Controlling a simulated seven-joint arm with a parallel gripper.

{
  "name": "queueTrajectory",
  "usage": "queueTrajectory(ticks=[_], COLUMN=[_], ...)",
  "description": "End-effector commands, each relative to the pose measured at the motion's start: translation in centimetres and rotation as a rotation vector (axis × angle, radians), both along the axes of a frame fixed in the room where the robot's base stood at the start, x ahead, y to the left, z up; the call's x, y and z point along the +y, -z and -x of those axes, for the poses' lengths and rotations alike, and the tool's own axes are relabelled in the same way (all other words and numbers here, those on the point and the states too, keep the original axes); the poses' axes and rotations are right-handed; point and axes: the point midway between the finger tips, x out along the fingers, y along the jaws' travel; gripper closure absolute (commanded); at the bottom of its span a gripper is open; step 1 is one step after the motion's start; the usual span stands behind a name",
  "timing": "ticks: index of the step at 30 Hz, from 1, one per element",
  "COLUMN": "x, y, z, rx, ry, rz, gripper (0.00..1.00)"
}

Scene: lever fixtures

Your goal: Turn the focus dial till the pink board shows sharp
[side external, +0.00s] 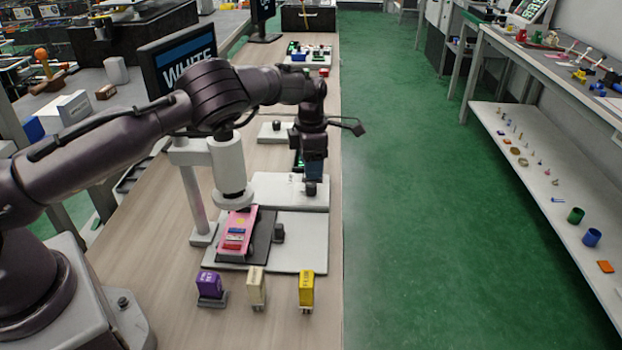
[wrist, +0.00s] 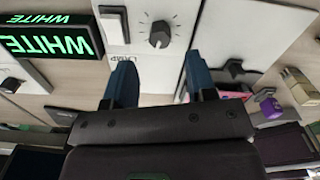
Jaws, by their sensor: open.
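In the side view the pink board (side external: 240,222) lies on a dark pad on a white base plate (side external: 305,255), under a white scope cylinder (side external: 228,165). A black knob (side external: 278,233) stands on that plate right of the board; its label is unreadable. A knob also shows on the right-hand plate in the wrist view (wrist: 235,70). My gripper (side external: 313,176) is open and empty over another white panel (side external: 265,188). In the wrist view its blue fingertips (wrist: 161,80) are apart, just below a black dial (wrist: 159,36) on a panel lettered "LAMP".
A white rocker switch (wrist: 114,25) and a green "WHITE" display (wrist: 50,40) are beside the lamp dial. A monitor (side external: 180,65) stands at the back left. Purple (side external: 210,287), beige (side external: 256,287) and yellow (side external: 306,288) blocks stand in front of the base plate.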

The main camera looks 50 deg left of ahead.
Motion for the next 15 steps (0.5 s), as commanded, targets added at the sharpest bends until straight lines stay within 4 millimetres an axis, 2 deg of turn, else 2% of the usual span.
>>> queueTrajectory(ticks=[1,6,10,15], x=[0.0,0.0,0.0,0.0], y=[-1.3,-4.6,-6.2,-7.0], z=[-0.1,-0.1,0.0,0.0], rx=[-0.005,-0.004,-0.002,0.001], ry=[0.000,0.001,0.001,0.001], rz=[-0.001,0.000,-0.001,0.000], gripper=[0.49,0.49,0.49,0.49])
